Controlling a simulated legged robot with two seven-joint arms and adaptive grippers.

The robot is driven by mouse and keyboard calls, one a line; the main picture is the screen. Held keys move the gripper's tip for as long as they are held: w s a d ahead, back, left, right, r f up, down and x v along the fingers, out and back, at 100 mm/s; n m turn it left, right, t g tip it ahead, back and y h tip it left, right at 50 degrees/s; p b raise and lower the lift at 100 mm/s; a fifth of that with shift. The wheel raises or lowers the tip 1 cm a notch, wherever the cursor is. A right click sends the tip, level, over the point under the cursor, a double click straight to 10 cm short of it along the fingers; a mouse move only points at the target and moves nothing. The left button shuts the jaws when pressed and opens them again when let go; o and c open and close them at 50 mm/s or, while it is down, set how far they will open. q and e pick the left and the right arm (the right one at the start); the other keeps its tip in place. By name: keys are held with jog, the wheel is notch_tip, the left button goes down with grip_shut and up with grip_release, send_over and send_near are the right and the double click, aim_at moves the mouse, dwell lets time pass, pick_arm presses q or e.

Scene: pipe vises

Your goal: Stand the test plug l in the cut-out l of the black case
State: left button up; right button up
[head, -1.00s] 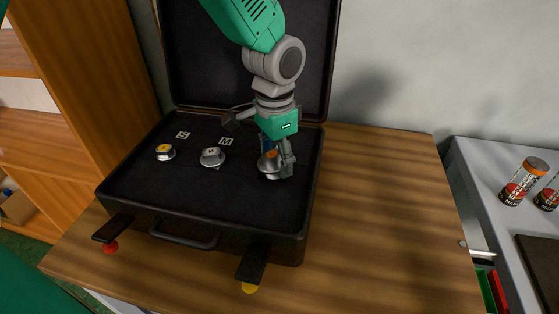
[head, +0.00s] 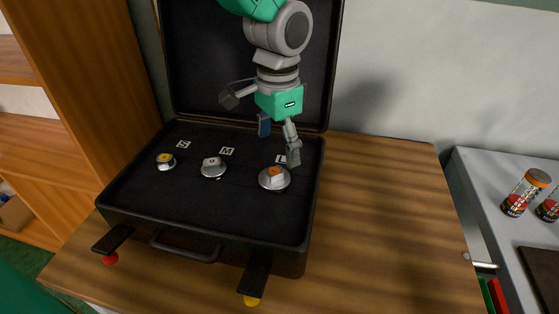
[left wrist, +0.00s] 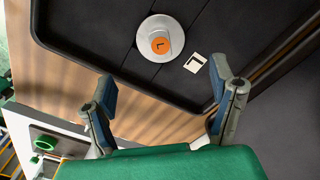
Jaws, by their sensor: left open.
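The test plug l (head: 274,178), a silver disc with an orange top, stands upright in the black case (head: 220,205) at its right, in front of the L label. Its orange top marked L also shows in the left wrist view (left wrist: 160,46). The cut-out l is hidden beneath it; I cannot tell how deep it sits. My left gripper (head: 278,143) is open and empty, above and behind the plug, apart from it. Its spread fingers show in the left wrist view (left wrist: 163,97). My right gripper is not in view.
Plug m (head: 213,168) and a yellow-topped plug (head: 166,161) stand in the case by the M and S labels. The raised lid (head: 240,60) is behind my gripper. The wooden table (head: 385,215) is clear at right. Two orange-capped jars (head: 525,192) stand on a grey surface.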

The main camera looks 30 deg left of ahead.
aim_at(283, 173)
pick_arm(q)
jog(key=shift+d+r, duration=0.2)
jog(key=shift+r, duration=0.65)
jog(key=shift+d+r, duration=0.25)
jog(key=shift+r, duration=0.55)
jog(key=shift+d+r, duration=0.2)
jog(key=shift+r, duration=0.65)
